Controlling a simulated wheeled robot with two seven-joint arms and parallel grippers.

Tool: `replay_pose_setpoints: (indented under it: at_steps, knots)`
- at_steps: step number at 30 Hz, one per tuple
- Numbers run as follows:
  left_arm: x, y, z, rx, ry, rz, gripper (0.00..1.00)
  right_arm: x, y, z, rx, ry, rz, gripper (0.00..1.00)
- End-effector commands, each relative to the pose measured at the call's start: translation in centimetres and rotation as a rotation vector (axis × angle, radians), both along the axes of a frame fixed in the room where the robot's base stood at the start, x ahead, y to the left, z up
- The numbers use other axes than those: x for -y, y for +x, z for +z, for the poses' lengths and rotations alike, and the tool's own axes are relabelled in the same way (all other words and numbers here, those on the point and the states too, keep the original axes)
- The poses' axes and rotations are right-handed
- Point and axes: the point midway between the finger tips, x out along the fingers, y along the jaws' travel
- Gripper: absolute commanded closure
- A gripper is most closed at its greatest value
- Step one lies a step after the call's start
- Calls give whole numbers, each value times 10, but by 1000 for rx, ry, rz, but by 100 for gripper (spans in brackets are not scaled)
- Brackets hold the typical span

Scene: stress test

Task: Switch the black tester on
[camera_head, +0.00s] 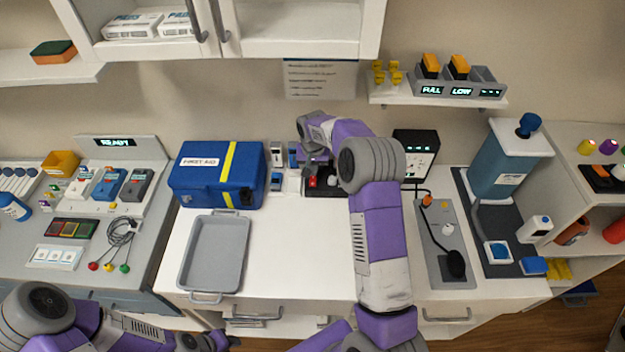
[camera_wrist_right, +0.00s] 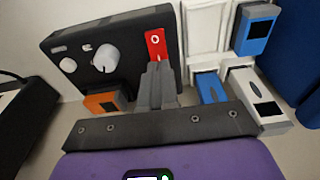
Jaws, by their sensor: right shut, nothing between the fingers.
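The black tester (camera_wrist_right: 125,40) fills the upper left of the right wrist view. Its face carries a white knob (camera_wrist_right: 104,57) and a red switch (camera_wrist_right: 155,42) with a white ring mark near its upper end. My right gripper (camera_wrist_right: 157,72) is shut and empty, its fingertips at the lower end of the red switch. I cannot tell whether they touch it. In the head view the tester (camera_head: 322,191) is at the back of the white counter, partly hidden by my right arm, with the red switch (camera_head: 312,181) showing. My left arm is at the lower left, its gripper not visible.
A blue first-aid case (camera_head: 215,175) and a grey tray (camera_head: 216,252) are on the left of the counter. The counter's middle is clear.

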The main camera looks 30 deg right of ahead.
Motion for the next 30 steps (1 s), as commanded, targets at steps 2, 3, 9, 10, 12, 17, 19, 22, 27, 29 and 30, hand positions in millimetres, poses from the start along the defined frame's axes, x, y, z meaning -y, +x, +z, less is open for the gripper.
replay_pose_setpoints:
  at_steps: [2,3,9,10,12,17,19,22,27,29,30]
  knots:
    - [0,0,-1,0,0,0,66,0,0,-2,0,0,0,100]
    - [0,0,-2,0,0,0,66,0,0,-3,-1,1,0,100]
    - [0,0,-4,0,0,0,66,0,0,-6,-1,1,0,100]
    - [0,0,-4,0,0,0,66,0,0,-6,-1,1,0,100]
    - [0,0,-5,0,0,0,66,0,0,-7,-1,1,0,100]
    - [0,0,-6,0,0,0,66,0,0,-10,-1,1,0,100]
    - [0,0,-7,0,0,0,66,0,0,-11,-1,1,0,100]
    - [0,0,-8,0,0,0,66,0,0,-12,-1,1,0,100]
    - [0,0,-10,0,0,0,66,0,0,-15,-1,1,0,100]
    - [0,0,-10,0,0,0,66,0,0,-16,-1,1,0,100]
    - [0,0,-11,0,0,0,66,0,0,-16,-1,1,0,100]
